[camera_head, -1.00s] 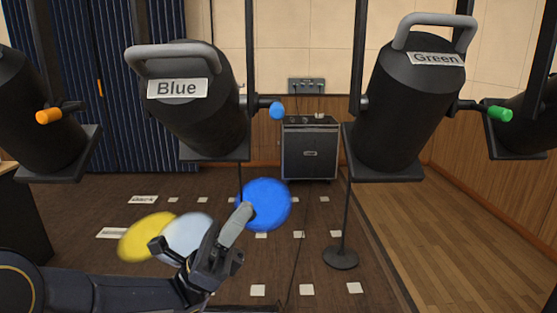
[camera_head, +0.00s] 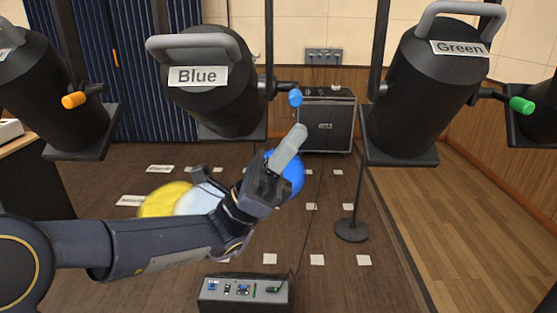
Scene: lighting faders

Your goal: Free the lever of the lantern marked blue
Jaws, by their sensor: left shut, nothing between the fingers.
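The black lantern labelled Blue (camera_head: 218,104) hangs left of the middle, with a grey handle on top. Its lever (camera_head: 295,97) sticks out to the right on a short dark arm and ends in a blue knob. My left gripper (camera_head: 297,134) is shut and empty, its grey fingers pointing up and right. In the picture its tips lie just below the blue knob, with a small gap between them. I cannot tell the gap in depth. My right gripper is not in view.
The lantern labelled Green (camera_head: 420,95) hangs to the right with a green-tipped lever (camera_head: 521,104). A lantern with an orange-tipped lever (camera_head: 74,100) hangs to the left. A small control box (camera_head: 243,291) sits at the bottom. Blue, pale and yellow light spots lie behind my arm.

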